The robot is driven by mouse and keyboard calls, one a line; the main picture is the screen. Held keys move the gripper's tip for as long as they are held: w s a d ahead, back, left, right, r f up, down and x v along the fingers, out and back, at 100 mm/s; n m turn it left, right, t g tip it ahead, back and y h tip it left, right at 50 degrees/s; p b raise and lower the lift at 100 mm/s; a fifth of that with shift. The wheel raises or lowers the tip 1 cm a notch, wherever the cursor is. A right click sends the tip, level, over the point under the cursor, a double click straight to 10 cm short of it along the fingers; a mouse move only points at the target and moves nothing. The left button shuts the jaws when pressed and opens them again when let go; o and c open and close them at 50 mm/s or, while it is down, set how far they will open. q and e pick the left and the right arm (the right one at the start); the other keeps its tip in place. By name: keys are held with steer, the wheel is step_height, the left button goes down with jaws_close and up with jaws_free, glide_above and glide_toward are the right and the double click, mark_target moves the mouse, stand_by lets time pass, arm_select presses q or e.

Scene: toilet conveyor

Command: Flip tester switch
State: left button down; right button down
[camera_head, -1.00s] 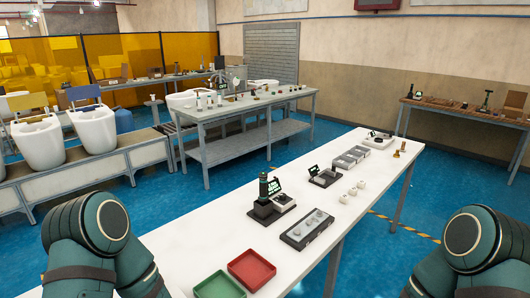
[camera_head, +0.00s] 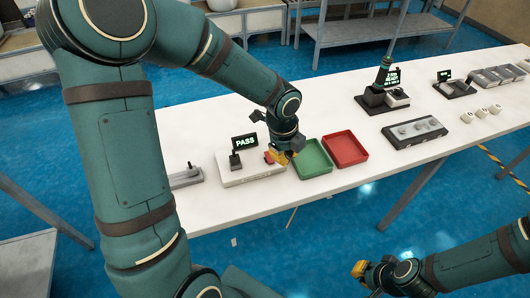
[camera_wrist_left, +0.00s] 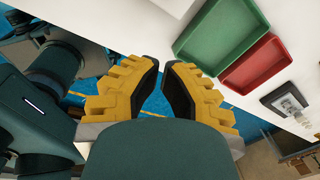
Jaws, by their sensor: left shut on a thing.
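The tester (camera_head: 252,170) is a white box with a dark screen (camera_head: 244,142) reading "PASS" in green, on the white table left of the green tray. My left gripper (camera_head: 275,158), with yellow fingers, is at the tester's right end, and a small red part shows beside its fingertips. The left wrist view shows its two fingers (camera_wrist_left: 163,75) close together with a gap between them; what they hold cannot be made out there. The switch is not clearly seen, as the gripper covers that end. My right gripper (camera_head: 360,270) hangs low, away from the table; its fingers are unclear.
A green tray (camera_head: 327,168) and a red tray (camera_head: 362,160) sit close right of my left gripper. A grey block with a small stick (camera_head: 186,180) lies left of the tester. A dark device (camera_head: 383,108) and a grey fixture (camera_head: 386,132) stand further right.

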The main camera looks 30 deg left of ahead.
arm_select(q)
steer(key=a+r+m+y, duration=0.3)
steer(key=a+r+m, duration=0.2)
steer(key=a+r, duration=0.15)
steer(key=b, duration=0.5)
glide_toward(264, 157)
steer(key=x, duration=0.6)
steer(key=shift+a+f, duration=0.15)
steer(key=shift+f, duration=0.15)
